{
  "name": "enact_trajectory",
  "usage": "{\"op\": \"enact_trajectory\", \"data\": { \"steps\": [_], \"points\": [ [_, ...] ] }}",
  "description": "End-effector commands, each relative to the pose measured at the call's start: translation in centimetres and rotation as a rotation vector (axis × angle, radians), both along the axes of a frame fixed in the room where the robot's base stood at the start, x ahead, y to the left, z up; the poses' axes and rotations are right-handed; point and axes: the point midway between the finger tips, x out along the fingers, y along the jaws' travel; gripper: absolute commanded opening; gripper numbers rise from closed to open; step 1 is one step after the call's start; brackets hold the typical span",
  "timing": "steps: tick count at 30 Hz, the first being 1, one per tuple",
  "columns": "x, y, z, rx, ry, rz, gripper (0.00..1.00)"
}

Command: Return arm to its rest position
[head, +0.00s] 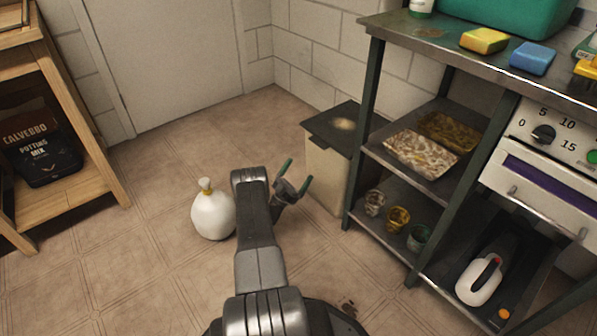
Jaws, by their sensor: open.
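My gripper (293,174) is at the end of my arm, near the middle of the head view. Its two green-tipped fingers are spread apart with nothing between them. My arm reaches forward from the bottom of the view, above the tiled floor. A white tied bag (213,214) stands on the floor just left of my arm, apart from the gripper. Part of its right side is close to the arm's outline.
A beige bin (326,175) with a dark lid stands right of my gripper. A metal rack (369,105) with trays and pots fills the right side. A wooden shelf (84,130) with a potting mix bag (40,150) is at left.

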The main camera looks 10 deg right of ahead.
Motion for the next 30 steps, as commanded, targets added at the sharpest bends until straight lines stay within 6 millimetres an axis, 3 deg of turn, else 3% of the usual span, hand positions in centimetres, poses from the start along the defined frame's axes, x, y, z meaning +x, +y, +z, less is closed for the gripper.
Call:
{"op": "enact_trajectory", "data": {
  "steps": [8, 30],
  "points": [
    [0.4, -0.7, 0.9, 0.000, -0.002, -0.001, 1.00],
    [4.5, -8.0, 10.7, -0.001, -0.003, 0.006, 1.00]
  ]
}}
